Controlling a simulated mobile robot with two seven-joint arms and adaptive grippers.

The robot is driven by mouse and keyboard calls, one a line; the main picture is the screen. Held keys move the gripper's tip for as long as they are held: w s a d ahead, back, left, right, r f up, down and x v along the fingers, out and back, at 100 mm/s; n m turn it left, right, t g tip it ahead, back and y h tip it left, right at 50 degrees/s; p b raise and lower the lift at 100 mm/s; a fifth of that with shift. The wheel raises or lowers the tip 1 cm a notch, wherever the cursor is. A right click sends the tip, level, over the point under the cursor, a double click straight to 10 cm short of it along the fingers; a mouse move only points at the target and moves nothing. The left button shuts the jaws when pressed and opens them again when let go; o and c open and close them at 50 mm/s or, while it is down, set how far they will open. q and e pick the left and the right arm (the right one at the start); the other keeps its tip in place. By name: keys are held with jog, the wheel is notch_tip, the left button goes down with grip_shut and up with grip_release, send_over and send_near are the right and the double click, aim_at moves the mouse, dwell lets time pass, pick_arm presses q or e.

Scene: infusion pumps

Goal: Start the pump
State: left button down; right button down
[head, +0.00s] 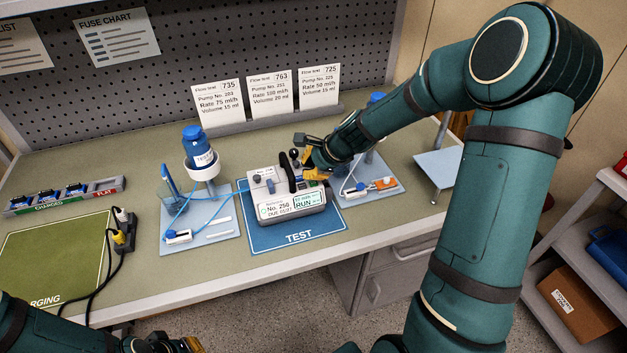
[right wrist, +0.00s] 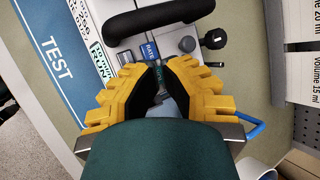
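My right gripper (head: 312,174) is over the pump's top right part. In the right wrist view its yellow fingertips (right wrist: 159,69) have a narrow gap and hold nothing. I cannot tell whether a fingertip touches a button. My left gripper (head: 180,345) is cut off at the bottom edge.
A blue-capped bottle (head: 197,150) stands left of the pump, with blue tubing to it. Another set-up with an orange-ended syringe (head: 383,184) is at the right. Flow test cards (head: 270,95) stand behind. A black cable (head: 112,255) lies by the green charging mat (head: 50,265).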

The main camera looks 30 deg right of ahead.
aim_at(311, 181)
notch_tip(311, 181, up, 5)
jog(key=p, duration=0.4)
jog(key=shift+p, duration=0.35)
dwell(0.6)
